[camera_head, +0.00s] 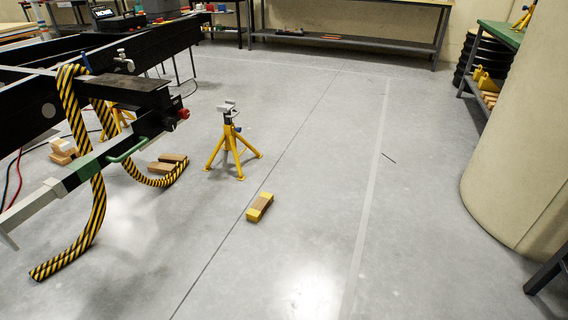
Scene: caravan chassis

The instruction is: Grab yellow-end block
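The yellow-end block (260,207) lies on the grey concrete floor, a little below the middle of the picture. It is a brown wooden block with yellow at both ends, lying at a slant. Nothing touches it, and the floor around it is bare. Neither of my grippers shows in the head view.
A yellow jack stand (229,145) stands just behind and left of the block. The black chassis (110,92) with striped straps (97,205) fills the left side. Wooden blocks (165,165) lie under it. A beige column (520,140) stands at right. Open floor lies in front and right of the block.

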